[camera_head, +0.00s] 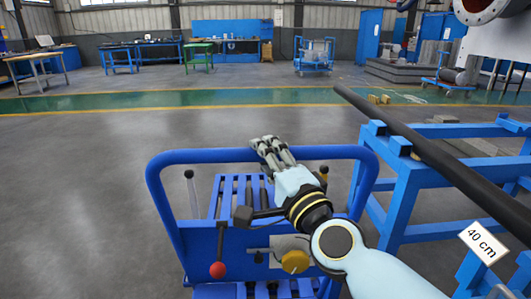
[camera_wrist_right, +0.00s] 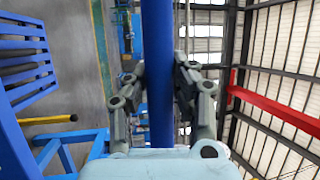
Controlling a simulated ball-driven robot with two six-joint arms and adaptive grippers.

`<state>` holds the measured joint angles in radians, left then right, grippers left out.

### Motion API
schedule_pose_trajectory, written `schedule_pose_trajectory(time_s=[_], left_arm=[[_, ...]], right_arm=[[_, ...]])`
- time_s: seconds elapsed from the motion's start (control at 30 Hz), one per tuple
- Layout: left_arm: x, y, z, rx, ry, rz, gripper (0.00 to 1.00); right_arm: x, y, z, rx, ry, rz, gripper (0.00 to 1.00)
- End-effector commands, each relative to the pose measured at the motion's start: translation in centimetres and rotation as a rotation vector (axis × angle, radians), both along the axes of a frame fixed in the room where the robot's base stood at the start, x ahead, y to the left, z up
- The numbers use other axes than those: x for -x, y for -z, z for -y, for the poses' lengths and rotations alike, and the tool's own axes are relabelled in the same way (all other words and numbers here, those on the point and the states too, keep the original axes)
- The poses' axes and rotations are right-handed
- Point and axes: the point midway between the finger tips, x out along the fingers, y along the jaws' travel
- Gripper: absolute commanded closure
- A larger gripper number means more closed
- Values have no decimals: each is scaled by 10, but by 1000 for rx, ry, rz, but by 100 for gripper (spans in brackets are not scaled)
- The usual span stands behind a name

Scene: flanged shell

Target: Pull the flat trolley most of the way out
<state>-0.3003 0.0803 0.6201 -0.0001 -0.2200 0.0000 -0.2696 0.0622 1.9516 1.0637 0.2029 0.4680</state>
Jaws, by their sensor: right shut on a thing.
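The flat trolley (camera_head: 205,260) is blue, with a slatted deck and a raised tubular push handle (camera_head: 210,156). It stands in front of me in the head view. My right gripper (camera_head: 267,148) is at the middle of the handle's top bar, its fingers around it. In the right wrist view the blue bar (camera_wrist_right: 158,80) runs between the two fingers of the gripper (camera_wrist_right: 158,85), which is shut on it. My arm hides part of the trolley's right side. My left gripper is not in view.
A blue frame stand (camera_head: 405,195) with a long dark bar (camera_head: 430,150) stands close to the trolley's right. A "40 cm" sign (camera_head: 483,242) is at the lower right. The grey floor to the left is clear. Workbenches (camera_head: 230,48) stand far back.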

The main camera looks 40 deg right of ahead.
Motion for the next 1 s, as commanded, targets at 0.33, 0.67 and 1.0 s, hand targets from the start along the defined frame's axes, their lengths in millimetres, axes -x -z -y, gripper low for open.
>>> schedule_pose_trajectory(time_s=[0.33,0.67,1.0], left_arm=[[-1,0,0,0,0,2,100],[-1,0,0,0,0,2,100],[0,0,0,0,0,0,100]], right_arm=[[1,5,0,2,-2,-11,71],[0,2,0,0,0,-4,50],[31,8,-5,1,1,-7,50]])
